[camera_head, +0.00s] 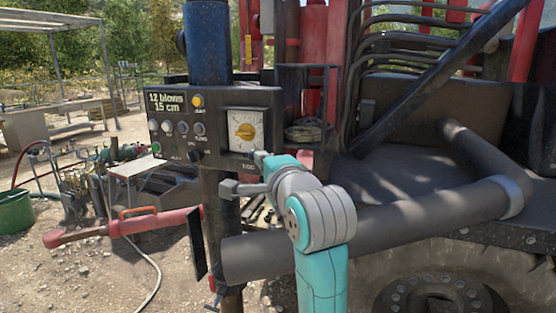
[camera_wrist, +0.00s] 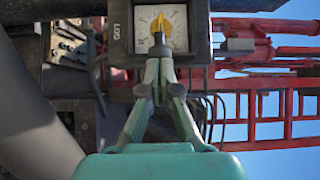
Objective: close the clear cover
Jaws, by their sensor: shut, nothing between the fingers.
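The control box (camera_head: 215,125) carries a square white dial (camera_head: 241,124) with a yellow pointer knob (camera_head: 245,131). The dial and knob also show at the top of the wrist view (camera_wrist: 178,18). I cannot clearly make out the clear cover or its angle in either view. My gripper (camera_wrist: 158,42) is shut and empty, with its dark fingertips in front of the dial's edge, close to the yellow knob in the picture. In the head view my gripper (camera_head: 260,156) is small, near the dial's lower right corner. I cannot tell whether it touches anything.
Several buttons and knobs (camera_head: 182,127) and a lit display (camera_head: 165,102) lie left of the dial. A blue-black column (camera_head: 207,50) stands behind the box. Red machine framework (camera_wrist: 260,110) is at the wrist view's right.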

